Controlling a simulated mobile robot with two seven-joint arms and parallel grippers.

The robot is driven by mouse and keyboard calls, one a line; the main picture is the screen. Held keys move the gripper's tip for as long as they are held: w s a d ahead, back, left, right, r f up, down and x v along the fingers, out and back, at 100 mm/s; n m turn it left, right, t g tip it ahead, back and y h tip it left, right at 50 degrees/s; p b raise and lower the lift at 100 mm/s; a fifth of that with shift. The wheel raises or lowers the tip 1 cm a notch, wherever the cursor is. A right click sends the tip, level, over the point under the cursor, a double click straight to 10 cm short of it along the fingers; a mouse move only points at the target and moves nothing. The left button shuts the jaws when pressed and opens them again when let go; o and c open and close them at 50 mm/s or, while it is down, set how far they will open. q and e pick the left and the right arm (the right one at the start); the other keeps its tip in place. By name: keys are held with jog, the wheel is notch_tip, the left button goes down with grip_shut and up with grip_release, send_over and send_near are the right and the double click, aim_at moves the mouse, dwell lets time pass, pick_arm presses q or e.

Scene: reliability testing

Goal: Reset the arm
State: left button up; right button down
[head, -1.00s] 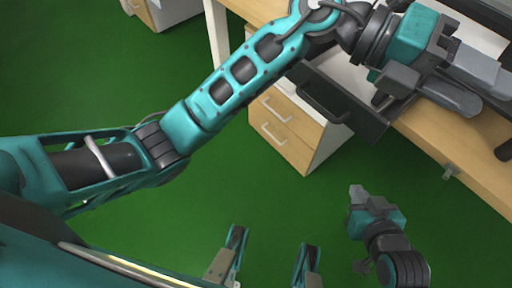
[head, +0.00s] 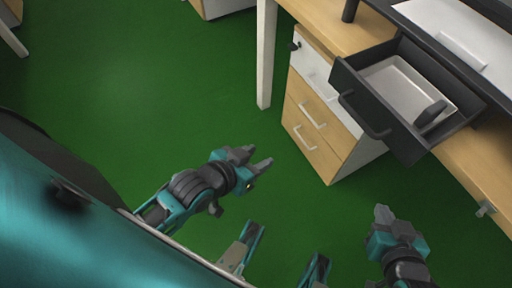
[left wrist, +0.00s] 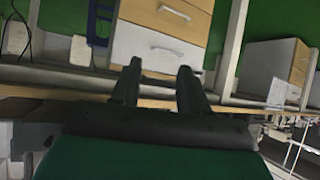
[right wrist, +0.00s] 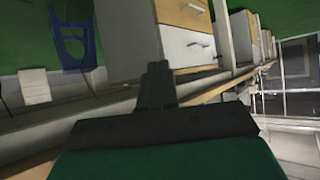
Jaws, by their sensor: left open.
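My left gripper (head: 258,157) is in the lower middle of the head view, above the green floor. Its two fingers stand apart with nothing between them, as the left wrist view (left wrist: 158,72) also shows. My right gripper (head: 382,214) is at the lower right of the head view, also above the floor. Its fingers are together and empty; they also show closed in the right wrist view (right wrist: 158,72). Both grippers are apart from the furniture.
A dark drawer (head: 375,118) stands pulled out under the desk (head: 335,25). It holds a white tray (head: 392,72) with a dark grey object (head: 430,114) in it. A cabinet (head: 318,128) with wooden drawer fronts stands below. The green floor (head: 120,110) is open on the left.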

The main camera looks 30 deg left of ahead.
pick_arm(q)
jog(key=s+a+r+y+p, duration=0.1)
jog(key=a+r+p, duration=0.2)
jog(key=r+p, duration=0.5)
jog(key=p, duration=0.5)
jog(key=shift+s+r, duration=0.25)
jog(key=shift+r, duration=0.1)
pick_arm(e)
notch_tip(320, 180, up, 9)
jog(key=s+d+h, duration=0.1)
jog(key=d, duration=0.2)
jog(key=shift+s+f, duration=0.15)
jog(key=shift+s, duration=0.1)
pick_arm(q)
jog(key=shift+s, duration=0.1)
pick_arm(e)
jog(key=shift+a, duration=0.1)
pick_arm(q)
jog(key=shift+d, duration=0.15)
